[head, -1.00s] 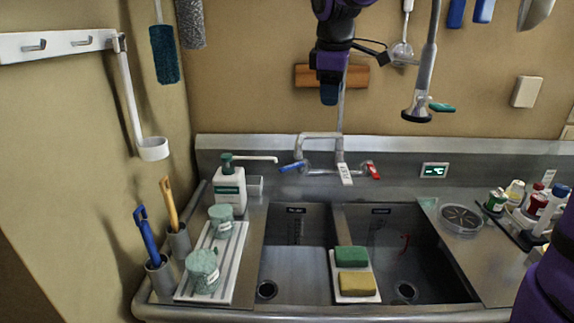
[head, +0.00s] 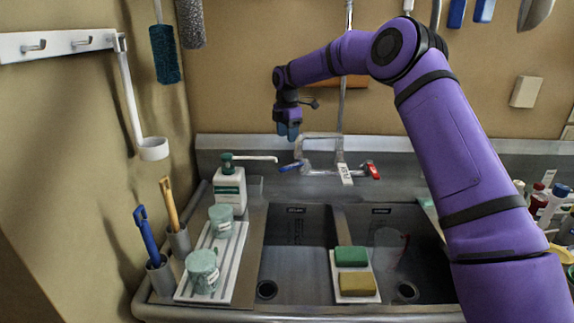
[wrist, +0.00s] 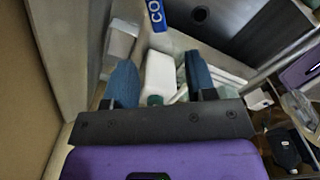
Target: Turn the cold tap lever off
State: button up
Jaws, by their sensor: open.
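The cold tap lever (head: 291,167) is the blue handle on the left of the wall tap (head: 322,150) above the sink. In the wrist view the blue lever (wrist: 156,14) shows white letters reading "CO" at the top edge, beyond the fingertips. My gripper (head: 288,131) points down just above the lever, apart from it. In the wrist view my gripper (wrist: 161,82) is open, with its two blue fingers spread and nothing held between them. The red lever (head: 373,170) is on the tap's right side.
A white soap bottle with a green pump (head: 229,186) stands left of the tap; its spout reaches toward the tap. A double sink (head: 298,240) lies below, with sponges (head: 352,257) on its divider. Green jars stand on a white drainer (head: 232,262) at left.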

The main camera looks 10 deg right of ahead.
aim_at(287, 167)
jog(key=f, duration=1.2)
jog(key=shift+w, duration=0.3)
grip_shut()
